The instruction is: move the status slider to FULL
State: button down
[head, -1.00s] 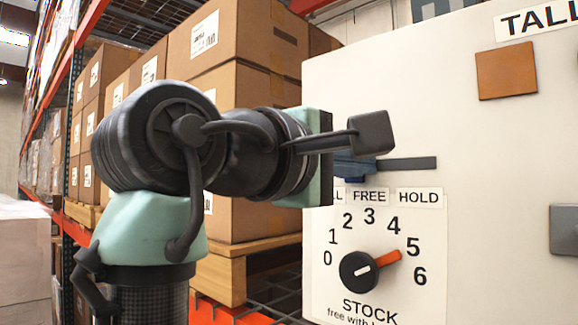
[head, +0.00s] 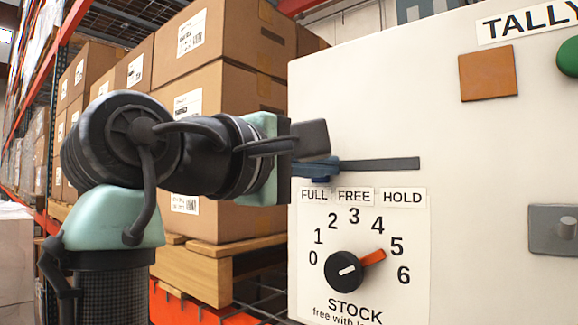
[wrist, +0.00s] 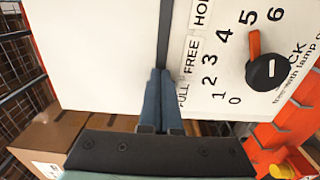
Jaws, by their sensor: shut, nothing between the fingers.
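The slider's dark slot (head: 380,164) runs across the white board above the labels FULL (head: 314,195), FREE (head: 355,195) and HOLD (head: 402,198). My gripper (head: 328,167) is at the left part of this slot, above FULL and the left edge of FREE. Its blue fingers are shut together and point at the board. The wrist view shows the fingers (wrist: 158,76) at the slot (wrist: 165,35), beside the FULL label (wrist: 183,95). I cannot tell the slider's handle apart from the fingers; it is likely hidden by them.
Below the labels is a black STOCK dial (head: 344,271) with an orange pointer near 5. An orange square (head: 487,75), a green button (head: 569,57) and a grey plate (head: 545,231) are on the board. Stacked cartons (head: 230,60) stand behind my arm.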

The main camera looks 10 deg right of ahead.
jog(key=shift+w+a, duration=0.15)
jog(key=shift+w, duration=0.05)
jog(key=shift+s, duration=0.1)
jog(key=shift+s+d+b, duration=0.3)
jog(key=shift+s+d, duration=0.15)
jog(key=shift+s, duration=0.1)
jog(key=b+v, duration=0.1)
jog(key=v, duration=0.9)
dwell(0.4)
dwell(0.3)
